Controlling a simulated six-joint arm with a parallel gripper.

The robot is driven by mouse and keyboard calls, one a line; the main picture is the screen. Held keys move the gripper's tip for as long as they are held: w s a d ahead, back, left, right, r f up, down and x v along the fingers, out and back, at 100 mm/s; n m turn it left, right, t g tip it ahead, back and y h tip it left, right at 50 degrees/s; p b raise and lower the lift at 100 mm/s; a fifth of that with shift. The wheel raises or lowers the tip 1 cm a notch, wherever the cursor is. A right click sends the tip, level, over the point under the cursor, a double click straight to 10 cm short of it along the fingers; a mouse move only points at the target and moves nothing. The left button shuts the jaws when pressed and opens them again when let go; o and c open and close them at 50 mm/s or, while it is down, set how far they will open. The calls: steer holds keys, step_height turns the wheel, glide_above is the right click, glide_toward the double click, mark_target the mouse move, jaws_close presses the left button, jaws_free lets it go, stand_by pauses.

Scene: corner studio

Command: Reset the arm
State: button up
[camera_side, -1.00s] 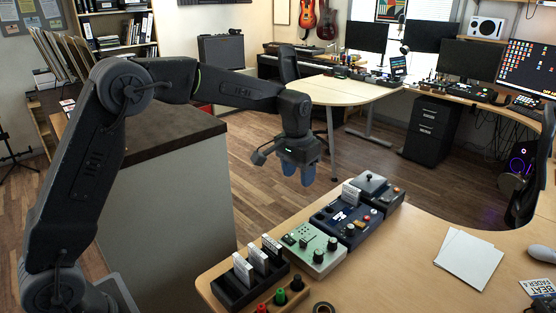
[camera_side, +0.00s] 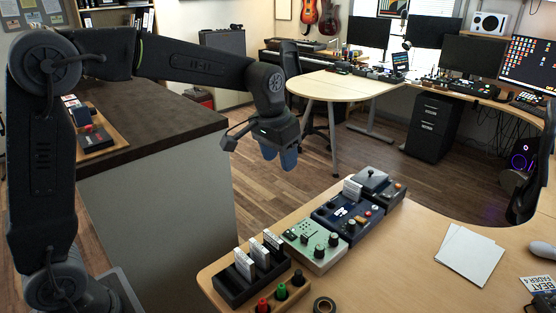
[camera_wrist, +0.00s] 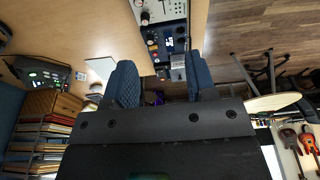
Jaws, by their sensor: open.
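My gripper (camera_side: 279,155) hangs in the air beyond the far left edge of the wooden desk, with its blue fingers pointing down. In the wrist view the two blue padded fingers (camera_wrist: 160,85) stand apart with a gap between them. Nothing is held in that gap. My arm reaches in from the left, over the dark-topped counter, with its upper link near vertical.
On the wooden desk (camera_side: 400,264) are a black rack (camera_side: 236,290) of white cartridges, a green module (camera_side: 313,248), a dark blue module (camera_side: 345,218), a grey module (camera_side: 379,188) and paper sheets (camera_side: 468,254). A dark-topped counter (camera_side: 165,115) stands left, bearing a wooden tray (camera_side: 100,143).

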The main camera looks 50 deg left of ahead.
steer(key=s+r+t, duration=0.1)
steer(key=s+t, duration=0.2)
steer(key=s, duration=2.1)
steer(key=shift+o, duration=0.4)
steer(key=shift+r, duration=0.15)
stand_by(0.9)
